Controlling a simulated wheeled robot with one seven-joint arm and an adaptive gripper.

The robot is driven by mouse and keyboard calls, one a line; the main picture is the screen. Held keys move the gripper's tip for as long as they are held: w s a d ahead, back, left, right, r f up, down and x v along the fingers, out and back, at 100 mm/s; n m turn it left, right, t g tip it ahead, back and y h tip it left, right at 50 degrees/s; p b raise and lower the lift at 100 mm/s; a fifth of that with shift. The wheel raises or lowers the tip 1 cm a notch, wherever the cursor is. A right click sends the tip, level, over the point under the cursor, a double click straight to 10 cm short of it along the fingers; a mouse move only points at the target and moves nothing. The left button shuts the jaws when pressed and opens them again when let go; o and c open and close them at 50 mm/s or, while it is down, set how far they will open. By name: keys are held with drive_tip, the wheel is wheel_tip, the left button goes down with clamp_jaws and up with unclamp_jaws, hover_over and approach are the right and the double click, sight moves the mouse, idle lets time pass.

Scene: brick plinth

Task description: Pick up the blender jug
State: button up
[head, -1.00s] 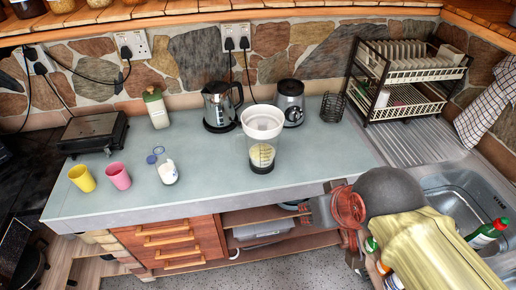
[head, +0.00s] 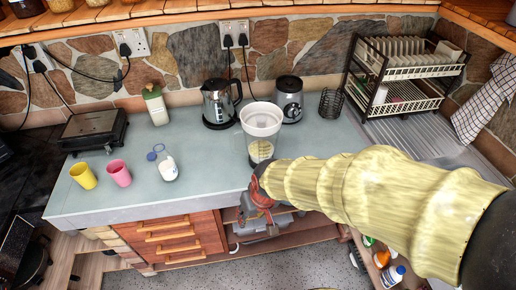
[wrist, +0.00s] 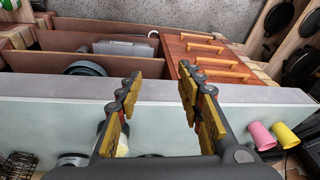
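The blender jug (head: 261,121) stands upright on the counter in the head view. It is clear, with a wide white top and something pale yellow low inside. My arm hides its lower right edge. My gripper (head: 257,222) is at the counter's front edge, nearer the camera than the jug and apart from it. In the wrist view my gripper (wrist: 160,78) has its two fingers spread, with nothing between them. That view looks past the counter edge toward the shelves and floor. The jug is mostly hidden there behind the gripper.
A steel kettle (head: 217,103) and a dark-topped appliance (head: 289,101) stand behind the jug. A small jar (head: 167,169), a pink cup (head: 119,173) and a yellow cup (head: 83,176) are to its left. A dish rack (head: 408,75) is at the right. The counter (head: 210,182) front is mostly clear.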

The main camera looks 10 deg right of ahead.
sight(233, 145)
drive_tip(key=w+a+f+t, duration=0.2)
drive_tip(key=w+a+f, duration=0.1)
drive_tip(key=w+f, duration=0.3)
drive_tip(key=w+a+f+t, duration=0.2)
drive_tip(key=w+a+f, duration=0.1)
drive_tip(key=w, duration=0.4)
drive_tip(key=w+t, duration=0.1)
drive_tip(key=w, duration=0.1)
drive_tip(key=w+d+r+m+t, duration=0.1)
drive_tip(key=w, duration=0.1)
drive_tip(key=w+r+t, duration=0.1)
drive_tip(key=w, duration=0.1)
drive_tip(key=shift+w+d+t, duration=0.25)
drive_tip(key=shift+w+t, duration=0.05)
drive_tip(key=shift+t, duration=0.1)
drive_tip(key=w+d+r+m+t+h, duration=0.1)
drive_tip(key=w+d+r+t+h, duration=0.1)
drive_tip(key=w+r+t, duration=0.45)
drive_tip(key=w, duration=0.2)
drive_tip(key=w+g, duration=0.1)
drive_tip(key=w+f+g, duration=0.1)
drive_tip(key=w, duration=0.1)
drive_tip(key=shift+w+d+g+b, duration=0.25)
drive_tip(key=shift+w+d+b, duration=0.05)
drive_tip(key=shift+d, duration=0.1)
drive_tip(key=shift+c, duration=0.8)
drive_tip(key=c, duration=0.7)
